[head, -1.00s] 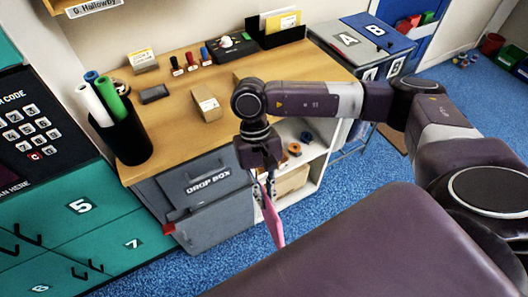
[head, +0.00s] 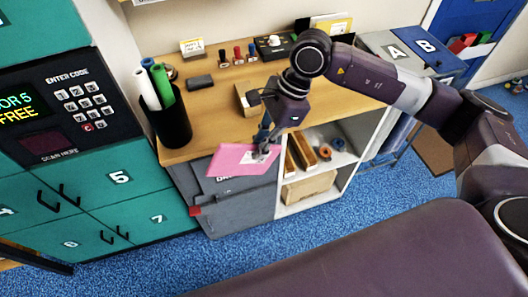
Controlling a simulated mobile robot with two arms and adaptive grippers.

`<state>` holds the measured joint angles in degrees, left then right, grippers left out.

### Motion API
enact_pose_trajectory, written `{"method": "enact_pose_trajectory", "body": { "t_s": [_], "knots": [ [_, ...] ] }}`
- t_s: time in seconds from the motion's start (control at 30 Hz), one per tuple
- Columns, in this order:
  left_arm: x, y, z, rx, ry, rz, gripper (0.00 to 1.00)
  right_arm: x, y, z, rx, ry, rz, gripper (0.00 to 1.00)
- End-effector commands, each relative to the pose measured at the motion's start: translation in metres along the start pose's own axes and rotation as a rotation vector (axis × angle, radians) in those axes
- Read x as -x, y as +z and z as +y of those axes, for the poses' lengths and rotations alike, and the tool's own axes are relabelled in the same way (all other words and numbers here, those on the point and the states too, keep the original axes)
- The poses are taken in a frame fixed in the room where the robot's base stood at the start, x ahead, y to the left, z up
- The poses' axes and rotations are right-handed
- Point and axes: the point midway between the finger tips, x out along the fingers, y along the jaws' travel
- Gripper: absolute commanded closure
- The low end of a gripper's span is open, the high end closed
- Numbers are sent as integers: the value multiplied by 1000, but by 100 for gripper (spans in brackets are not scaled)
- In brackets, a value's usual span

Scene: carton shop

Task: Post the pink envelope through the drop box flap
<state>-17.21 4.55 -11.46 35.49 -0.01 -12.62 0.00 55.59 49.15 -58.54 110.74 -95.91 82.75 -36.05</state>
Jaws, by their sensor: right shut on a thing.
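A pink envelope (head: 233,163) with a white label is held flat-side up in front of the desk's front edge. My right gripper (head: 264,152) is shut on the envelope's right part. The grey drop box (head: 236,207) is built in under the desk top at the left. The envelope covers the upper part of its front and most of its lettering, so I cannot tell how the flap stands. The envelope appears apart from the drop box front, though the gap is hard to judge. My left gripper is not in view.
Open shelves (head: 325,165) with tape rolls are right of the drop box. Green lockers (head: 120,195) stand at the left. Blue floor lies clear in front.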

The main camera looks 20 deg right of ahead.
Motion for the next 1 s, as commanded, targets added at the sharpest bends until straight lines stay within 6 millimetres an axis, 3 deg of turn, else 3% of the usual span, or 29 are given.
{"method": "enact_pose_trajectory", "body": {
  "t_s": [0.53,1.0],
  "knots": [
    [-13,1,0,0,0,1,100,-24,-10,-42,-4,-1,0,100],
    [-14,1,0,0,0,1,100,-27,-11,-49,-2,0,1,100]
  ]
}}
